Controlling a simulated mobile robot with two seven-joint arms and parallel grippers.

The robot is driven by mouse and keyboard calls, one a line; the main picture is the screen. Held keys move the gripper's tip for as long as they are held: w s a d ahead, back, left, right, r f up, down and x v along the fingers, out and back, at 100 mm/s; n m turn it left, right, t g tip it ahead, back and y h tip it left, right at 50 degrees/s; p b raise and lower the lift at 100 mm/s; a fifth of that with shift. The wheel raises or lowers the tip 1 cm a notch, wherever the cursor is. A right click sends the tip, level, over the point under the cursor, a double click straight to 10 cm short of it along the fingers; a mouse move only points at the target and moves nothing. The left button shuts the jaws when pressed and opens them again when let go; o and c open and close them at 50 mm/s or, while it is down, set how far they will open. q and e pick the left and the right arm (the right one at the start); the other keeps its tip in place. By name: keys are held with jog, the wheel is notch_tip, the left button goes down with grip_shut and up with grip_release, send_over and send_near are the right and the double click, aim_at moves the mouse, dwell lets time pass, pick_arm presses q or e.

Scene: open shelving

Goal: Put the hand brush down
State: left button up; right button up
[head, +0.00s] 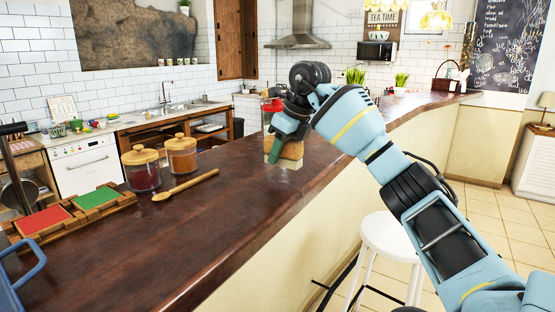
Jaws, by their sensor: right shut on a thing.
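The hand brush (291,150) has a brown body with pale bristles below. It is at my right gripper (283,133), over the dark wooden countertop (225,225). The right gripper is shut on the brush and hides part of it. The bristles point down, and I cannot tell whether they touch the countertop. My left gripper is not in view.
A jar with a red lid (271,105) stands just behind the gripper. Two spice jars (142,175), a wooden spoon (185,185) and a wooden tray (118,200) are further left. The countertop between spoon and brush is clear. A white stool (388,236) stands below right.

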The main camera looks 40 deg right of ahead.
send_over(273, 170)
jog(key=s, duration=0.1)
jog(key=shift+s+d+f+b, duration=0.2)
jog(key=shift+d+f+b, duration=0.05)
jog(key=shift+b, duration=0.05)
jog(key=shift+f, duration=0.1)
jog(key=shift+f+p, duration=0.4)
jog(key=shift+f, duration=1.25)
jog(key=shift+f, duration=0.1)
jog(key=o, duration=1.1)
jog(key=v, duration=1.2)
jog(key=shift+s, duration=0.1)
